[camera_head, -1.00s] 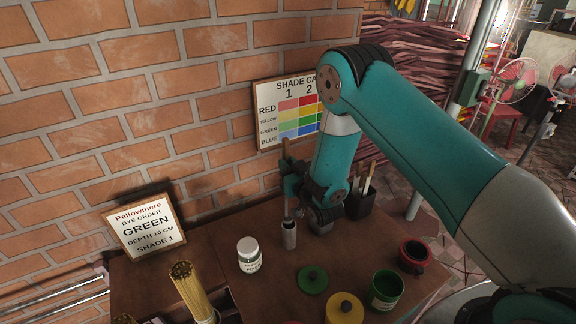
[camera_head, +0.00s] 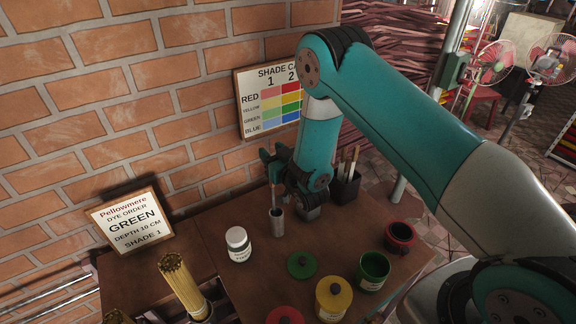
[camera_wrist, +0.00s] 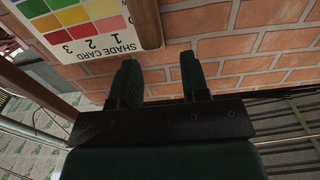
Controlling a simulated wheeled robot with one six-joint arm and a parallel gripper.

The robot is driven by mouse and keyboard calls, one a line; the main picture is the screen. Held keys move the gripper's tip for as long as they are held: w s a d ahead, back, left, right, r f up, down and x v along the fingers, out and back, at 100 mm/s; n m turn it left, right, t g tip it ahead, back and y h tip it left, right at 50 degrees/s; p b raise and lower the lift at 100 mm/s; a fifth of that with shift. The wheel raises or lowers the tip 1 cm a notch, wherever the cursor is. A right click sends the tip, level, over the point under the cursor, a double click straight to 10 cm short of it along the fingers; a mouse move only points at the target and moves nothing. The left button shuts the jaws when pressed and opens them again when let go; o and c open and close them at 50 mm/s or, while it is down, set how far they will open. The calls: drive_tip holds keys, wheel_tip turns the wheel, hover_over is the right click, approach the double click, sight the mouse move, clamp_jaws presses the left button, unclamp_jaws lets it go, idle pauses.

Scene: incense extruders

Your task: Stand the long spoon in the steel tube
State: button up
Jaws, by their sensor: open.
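The steel tube (camera_head: 277,224) stands upright on the brown table, right of a white-lidded jar. The long spoon (camera_head: 274,196) stands in the tube, its brown handle rising nearly upright from the mouth. Its lower end is hidden inside the tube. My gripper (camera_head: 267,163) is just above and behind the handle's top in the picture, with its fingers pointing left towards the wall. In the wrist view my gripper (camera_wrist: 160,75) is open, with two dark fingers apart and only brick between them. The spoon does not show in the wrist view.
The white-lidded jar (camera_head: 238,244), green lid (camera_head: 302,265), yellow pot (camera_head: 334,298), green pot (camera_head: 373,271) and dark red pot (camera_head: 400,238) stand nearby. A black holder (camera_head: 346,187) with sticks is right of my gripper. The shade card (camera_head: 268,98) and brick wall are close behind.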

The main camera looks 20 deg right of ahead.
drive_tip(key=s+d+b, duration=0.2)
drive_tip(key=s+b, duration=0.4)
drive_tip(key=s, duration=0.5)
drive_tip(key=s+a+r+g+y, duration=0.2)
drive_tip(key=s+a+r+g, duration=0.5)
drive_tip(key=r+g, duration=0.3)
drive_tip(key=s+r+n+g, duration=0.2)
drive_tip(key=s+r+g, duration=0.1)
drive_tip(key=s, duration=0.6)
drive_tip(key=s+r+n+g+h, duration=0.1)
drive_tip(key=s+r+g, duration=0.3)
drive_tip(key=s, duration=0.6)
drive_tip(key=shift+d+r+n+g, duration=0.3)
drive_tip(key=shift+r+n, duration=0.1)
drive_tip(key=shift+n, duration=0.5)
drive_tip(key=shift+s, duration=0.1)
